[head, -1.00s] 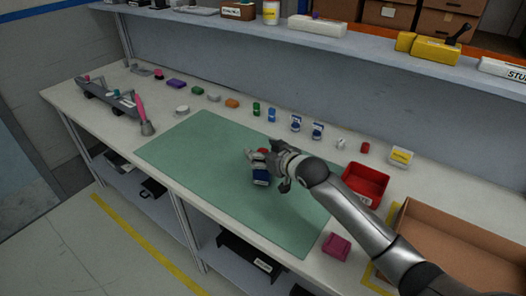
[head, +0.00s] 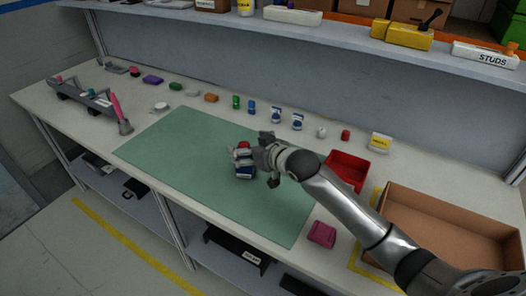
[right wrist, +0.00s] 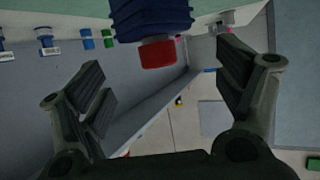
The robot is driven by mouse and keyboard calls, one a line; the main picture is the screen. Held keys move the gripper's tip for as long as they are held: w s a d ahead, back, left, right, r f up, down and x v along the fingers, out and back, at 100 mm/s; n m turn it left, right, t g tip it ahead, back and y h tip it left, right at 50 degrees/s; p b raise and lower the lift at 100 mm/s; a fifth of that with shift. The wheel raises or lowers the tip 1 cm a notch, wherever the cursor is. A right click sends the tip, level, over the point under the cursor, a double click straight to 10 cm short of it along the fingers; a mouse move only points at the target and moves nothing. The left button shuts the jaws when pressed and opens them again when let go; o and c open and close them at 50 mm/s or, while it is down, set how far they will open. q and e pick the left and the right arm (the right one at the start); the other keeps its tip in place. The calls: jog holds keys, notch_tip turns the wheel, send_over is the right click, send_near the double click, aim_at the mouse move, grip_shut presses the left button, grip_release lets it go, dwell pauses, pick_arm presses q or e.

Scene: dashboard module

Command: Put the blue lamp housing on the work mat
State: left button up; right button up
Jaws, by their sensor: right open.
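The blue lamp housing (head: 244,173) is on the green work mat (head: 180,150), near its middle. It is dark blue with a red end and is partly hidden by my right gripper. My right gripper (head: 243,156) is open around or just beside it. In the right wrist view the ribbed blue housing (right wrist: 152,18) and its red end (right wrist: 158,53) sit between and beyond the spread fingers (right wrist: 160,85), with a gap on both sides. My left gripper is not in view.
A red bin (head: 347,170), a cardboard box (head: 450,225) and a pink block (head: 321,234) are to the right of the mat. Several small parts line the back of the table. A grey rack (head: 82,98) is at the far left. The mat's left half is clear.

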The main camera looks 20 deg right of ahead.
jog(key=v, duration=0.9)
jog(key=shift+b, duration=0.35)
